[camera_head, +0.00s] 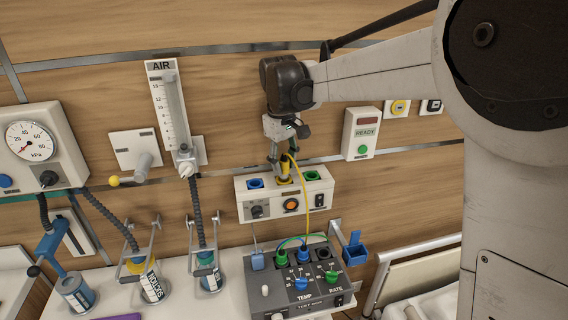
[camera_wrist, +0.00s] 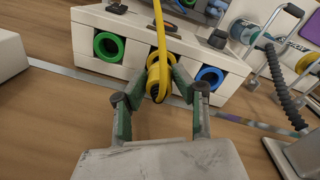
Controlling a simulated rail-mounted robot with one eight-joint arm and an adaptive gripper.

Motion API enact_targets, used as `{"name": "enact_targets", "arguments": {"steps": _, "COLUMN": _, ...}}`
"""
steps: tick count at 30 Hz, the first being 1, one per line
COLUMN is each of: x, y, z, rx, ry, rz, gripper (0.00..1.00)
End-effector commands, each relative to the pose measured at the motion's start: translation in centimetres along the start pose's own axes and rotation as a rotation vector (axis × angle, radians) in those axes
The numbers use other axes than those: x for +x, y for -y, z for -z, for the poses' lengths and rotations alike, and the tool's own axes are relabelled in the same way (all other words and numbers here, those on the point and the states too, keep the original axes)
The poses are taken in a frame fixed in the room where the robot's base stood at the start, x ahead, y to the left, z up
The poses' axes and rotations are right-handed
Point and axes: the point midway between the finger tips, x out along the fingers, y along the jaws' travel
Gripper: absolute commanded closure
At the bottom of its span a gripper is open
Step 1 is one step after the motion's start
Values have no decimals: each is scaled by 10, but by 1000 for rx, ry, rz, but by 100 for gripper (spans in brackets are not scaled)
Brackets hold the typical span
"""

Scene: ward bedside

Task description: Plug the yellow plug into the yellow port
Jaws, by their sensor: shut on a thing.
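The yellow plug (camera_wrist: 154,80) is between the fingertips of my gripper (camera_wrist: 161,74), which is shut on it. In the head view my gripper (camera_head: 281,158) points down at the white port box, with the plug (camera_head: 285,167) below it. The yellow port (camera_wrist: 172,58) is the middle one of three, right behind the plug and partly hidden by it. The plug is lined up with the port and at its mouth; how deep it sits I cannot tell. A yellow cable (camera_head: 307,195) loops from the plug down to the grey test box.
The white port box (camera_head: 272,203) also has a blue port (camera_head: 255,183) and a green port (camera_head: 312,175), both empty. The grey test box (camera_head: 325,293) stands below with green and blue plugs. An AIR flowmeter (camera_head: 172,105) and hoses are at left, a READY box (camera_head: 362,133) at right.

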Motion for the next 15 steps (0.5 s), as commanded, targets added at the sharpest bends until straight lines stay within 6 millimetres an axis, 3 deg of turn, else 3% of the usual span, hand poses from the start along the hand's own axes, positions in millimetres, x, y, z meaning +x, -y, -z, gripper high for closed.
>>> {"name": "enact_targets", "arguments": {"steps": 15, "x": 5, "y": 0, "z": 0, "rx": 0, "ry": 0, "rz": 0, "gripper": 100}}
